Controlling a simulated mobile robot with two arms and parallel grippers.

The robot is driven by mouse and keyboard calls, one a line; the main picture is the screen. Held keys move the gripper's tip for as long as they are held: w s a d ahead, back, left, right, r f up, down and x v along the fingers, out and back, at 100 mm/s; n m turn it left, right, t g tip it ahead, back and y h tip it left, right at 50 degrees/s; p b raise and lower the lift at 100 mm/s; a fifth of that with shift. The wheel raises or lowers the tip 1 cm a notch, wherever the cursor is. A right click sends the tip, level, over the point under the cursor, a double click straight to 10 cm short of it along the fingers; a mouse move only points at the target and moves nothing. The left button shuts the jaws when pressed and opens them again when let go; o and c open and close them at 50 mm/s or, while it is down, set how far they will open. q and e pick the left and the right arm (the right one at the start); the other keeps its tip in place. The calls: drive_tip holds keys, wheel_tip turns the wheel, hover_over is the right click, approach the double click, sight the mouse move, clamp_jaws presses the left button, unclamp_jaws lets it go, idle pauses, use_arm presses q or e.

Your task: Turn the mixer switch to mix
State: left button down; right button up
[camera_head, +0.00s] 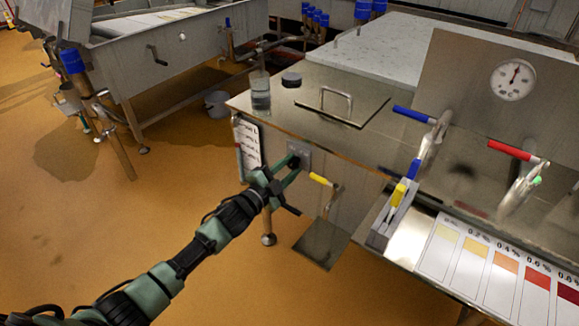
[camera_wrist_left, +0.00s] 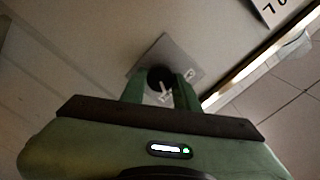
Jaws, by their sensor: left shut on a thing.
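The mixer switch is a dark round knob on a small grey square plate (camera_head: 301,152) on the front wall of the steel vat (camera_head: 350,150). In the left wrist view the knob (camera_wrist_left: 160,78) with a white pointer sits on its plate (camera_wrist_left: 178,52), between the fingers of my left gripper (camera_wrist_left: 158,90). My left gripper also shows in the head view (camera_head: 292,168), reaching the plate from the lower left. It is shut on the knob. Small markings on the plate are partly hidden, and I cannot read which setting the pointer marks. My right gripper is not in view.
A white chart board (camera_head: 249,148) hangs left of the switch. A yellow-handled valve (camera_head: 321,180) sticks out close to the right of it. A glass jar (camera_head: 260,92) and a black puck (camera_head: 291,79) stand on the vat top.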

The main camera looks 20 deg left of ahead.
use_arm(q)
drive_tip(key=shift+f+m, duration=0.1)
drive_tip(key=shift+m, duration=0.4)
drive_tip(key=c, duration=1.1)
unclamp_jaws()
drive_tip(key=shift+s, duration=0.1)
drive_tip(key=p+v, duration=0.1)
drive_tip(key=v, duration=0.6)
drive_tip(key=shift+s+a, duration=0.1)
drive_tip(key=shift+s, duration=0.2)
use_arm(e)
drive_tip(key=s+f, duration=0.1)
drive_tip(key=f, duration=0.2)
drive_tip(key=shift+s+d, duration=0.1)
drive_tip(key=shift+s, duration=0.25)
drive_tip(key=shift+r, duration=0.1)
